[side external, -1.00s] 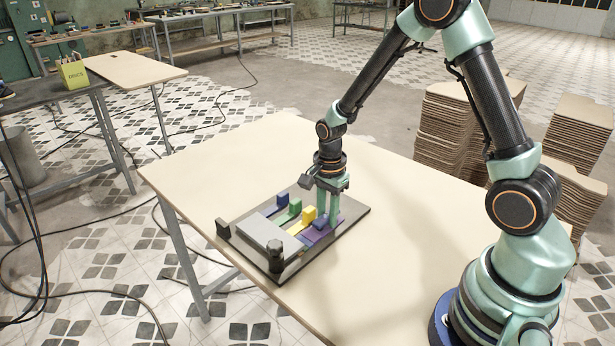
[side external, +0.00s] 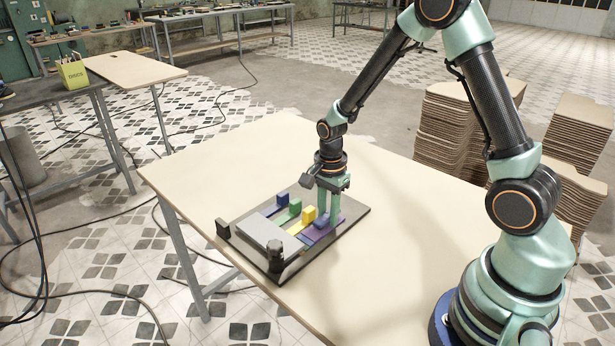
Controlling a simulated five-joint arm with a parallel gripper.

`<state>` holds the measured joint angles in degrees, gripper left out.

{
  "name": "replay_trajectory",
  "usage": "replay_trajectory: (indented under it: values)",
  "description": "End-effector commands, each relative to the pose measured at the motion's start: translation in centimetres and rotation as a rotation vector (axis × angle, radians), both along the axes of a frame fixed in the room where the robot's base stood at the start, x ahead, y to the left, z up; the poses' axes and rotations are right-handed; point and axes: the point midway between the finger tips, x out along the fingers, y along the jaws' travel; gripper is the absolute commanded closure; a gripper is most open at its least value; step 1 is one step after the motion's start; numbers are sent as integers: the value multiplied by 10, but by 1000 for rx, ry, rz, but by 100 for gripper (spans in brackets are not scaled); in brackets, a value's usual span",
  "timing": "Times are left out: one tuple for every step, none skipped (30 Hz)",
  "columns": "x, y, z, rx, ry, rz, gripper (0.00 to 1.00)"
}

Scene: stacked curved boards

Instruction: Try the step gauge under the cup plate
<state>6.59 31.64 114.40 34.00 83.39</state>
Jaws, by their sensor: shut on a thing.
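The cup plate seems to be the flat grey plate (side external: 272,238) on the dark base board (side external: 352,212). Gauge strips with upright grips lie side by side at its right edge: blue (side external: 283,199), green (side external: 295,207), yellow (side external: 308,215) and purple (side external: 322,231). My gripper (side external: 328,212) points straight down over the purple strip, just right of the yellow grip. Its fingers are shut on the purple gauge's grip, which they mostly hide. The purple strip lies low, its far end close to the plate's edge. Whether it reaches under the plate cannot be told.
Two dark posts stand at the board's left corner (side external: 223,228) and front corner (side external: 275,256). The pale table (side external: 240,150) is clear around the board. Stacks of curved boards (side external: 447,125) stand on the floor behind the table at the right.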

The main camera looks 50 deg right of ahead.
Motion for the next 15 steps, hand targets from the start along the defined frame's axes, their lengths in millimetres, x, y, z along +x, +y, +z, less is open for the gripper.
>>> replay_trajectory:
  values:
    - [0,-3,0,0,0,-2,100]
    - [0,-5,0,0,0,-2,100]
    - [0,-7,0,0,0,-2,100]
    - [0,-9,0,0,0,-2,100]
    - [0,-10,0,0,0,-2,100]
    - [0,-13,0,0,0,-2,100]
    - [0,-14,0,0,0,-2,100]
    - [0,-16,0,0,0,-2,100]
    - [0,-18,0,0,0,-2,100]
    - [0,-20,0,0,0,-2,100]
    - [0,-21,0,0,0,-2,100]
    - [0,-23,0,0,0,-2,100]
    - [0,-25,0,0,0,-2,100]
    - [0,-27,0,0,1,-2,100]
    - [0,-29,0,0,1,-2,100]
